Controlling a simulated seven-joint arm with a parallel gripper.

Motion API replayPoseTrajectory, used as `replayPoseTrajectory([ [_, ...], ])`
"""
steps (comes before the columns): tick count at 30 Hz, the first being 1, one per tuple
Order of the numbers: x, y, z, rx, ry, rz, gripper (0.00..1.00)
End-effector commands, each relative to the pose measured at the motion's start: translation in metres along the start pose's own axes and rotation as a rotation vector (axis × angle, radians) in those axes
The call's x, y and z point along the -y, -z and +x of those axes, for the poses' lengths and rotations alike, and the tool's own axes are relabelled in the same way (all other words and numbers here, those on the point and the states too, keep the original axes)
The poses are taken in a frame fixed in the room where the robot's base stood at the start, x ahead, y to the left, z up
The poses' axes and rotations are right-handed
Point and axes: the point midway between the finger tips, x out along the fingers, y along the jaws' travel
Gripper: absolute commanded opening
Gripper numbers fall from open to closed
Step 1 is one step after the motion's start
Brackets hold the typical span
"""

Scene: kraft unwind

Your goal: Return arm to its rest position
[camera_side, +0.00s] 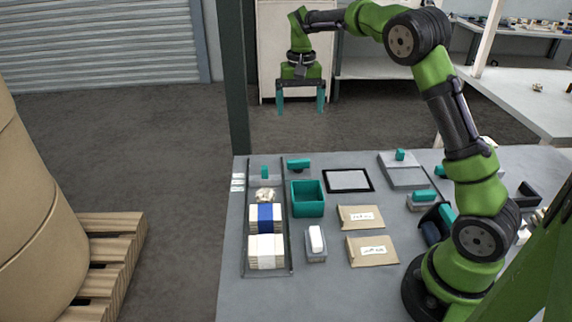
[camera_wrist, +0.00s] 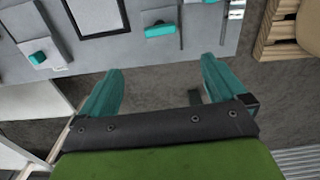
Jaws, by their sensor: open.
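My gripper (camera_side: 300,106) hangs high, beyond the far edge of the grey table (camera_side: 335,235) in the side view, with its two teal fingers pointing down. The fingers stand apart with nothing between them. In the wrist view my gripper (camera_wrist: 158,75) is also spread and empty, with the floor and table edge beyond it. My green and black arm reaches up and over from its base at the table's right side.
On the table are a long tray (camera_side: 284,262) with banded stacks, a teal bin (camera_side: 308,199), two kraft envelopes (camera_side: 361,218) (camera_side: 372,251) and a black-framed panel (camera_side: 348,180). A dark post (camera_side: 236,80) stands left of my gripper. A large roll (camera_side: 35,210) rests on a pallet (camera_side: 118,250).

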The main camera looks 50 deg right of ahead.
Motion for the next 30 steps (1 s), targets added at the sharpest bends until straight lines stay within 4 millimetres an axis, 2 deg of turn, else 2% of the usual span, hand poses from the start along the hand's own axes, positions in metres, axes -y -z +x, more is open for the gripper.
replayPoseTrajectory([
  [5, 0.0, 0.002, 0.0, -0.01, 0.0, -0.002, 0.98],
  [7, -0.001, 0.003, 0.008, -0.016, -0.001, -0.011, 0.98],
  [9, -0.004, -0.005, 0.018, -0.011, 0.005, -0.023, 0.98],
  [11, -0.004, -0.016, 0.016, -0.019, 0.028, -0.039, 0.98],
  [17, -0.006, -0.08, -0.01, -0.087, 0.147, -0.116, 0.98],
  [22, -0.012, -0.146, -0.03, -0.169, 0.254, -0.189, 0.98],
  [27, -0.025, -0.211, -0.04, -0.265, 0.346, -0.263, 0.98],
  [30, -0.034, -0.244, -0.04, -0.322, 0.391, -0.3, 0.98],
])
